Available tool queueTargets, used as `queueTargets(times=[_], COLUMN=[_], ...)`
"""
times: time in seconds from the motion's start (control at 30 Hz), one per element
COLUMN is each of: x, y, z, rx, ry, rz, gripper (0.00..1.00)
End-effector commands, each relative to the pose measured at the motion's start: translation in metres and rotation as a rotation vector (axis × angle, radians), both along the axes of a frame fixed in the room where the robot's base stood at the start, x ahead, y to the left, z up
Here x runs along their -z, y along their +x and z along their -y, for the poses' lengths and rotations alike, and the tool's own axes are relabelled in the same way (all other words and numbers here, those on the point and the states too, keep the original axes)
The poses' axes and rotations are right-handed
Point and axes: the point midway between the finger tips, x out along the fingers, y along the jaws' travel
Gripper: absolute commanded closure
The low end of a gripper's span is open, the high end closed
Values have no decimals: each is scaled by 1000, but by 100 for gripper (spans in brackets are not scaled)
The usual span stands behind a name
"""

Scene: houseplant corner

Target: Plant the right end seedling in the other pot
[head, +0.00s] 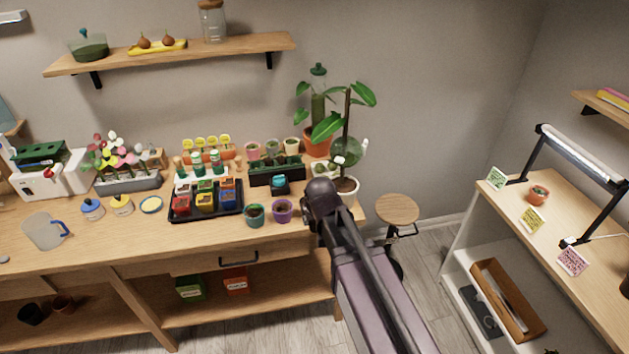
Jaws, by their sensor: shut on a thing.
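A long dark green planter (264,179) stands at the back of the workbench, with low green growth that is too small to tell apart. In front of it are a green pot (254,215) and a purple pot (282,212), both with dark soil. My gripper (311,220) is at the bench's right end, just right of the purple pot and partly hidden by my dark wrist. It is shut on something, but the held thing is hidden. I cannot make out the right end seedling.
A black tray (206,217) of colored pots stands left of the green pot. A stool (397,209) is right of the bench. Bare bench top lies along the front edge.

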Motion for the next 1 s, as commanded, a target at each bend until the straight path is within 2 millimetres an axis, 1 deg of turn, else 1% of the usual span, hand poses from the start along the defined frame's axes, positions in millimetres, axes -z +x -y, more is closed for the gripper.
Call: queueTargets(times=[0.2, 0.27, 0.37, 0.47, 0.57, 0.7, 0.8, 0.9, 1.0], x=[0, 0, -1, -2, -4, -8, -11, -13, -15], y=[1, 5, 16, 33, 56, 94, 118, 136, 147], z=[-3, -4, -7, -10, -14, -18, -19, -19, -18], rx=[-9, -18, -45, -92, -154, -257, -324, -375, -408], ry=[2, 7, 19, 42, 73, 126, 166, 196, 216], rz=[1, 3, 12, 25, 41, 65, 79, 88, 93], gripper=[76, 76, 76, 76, 76, 76, 76, 76, 76])
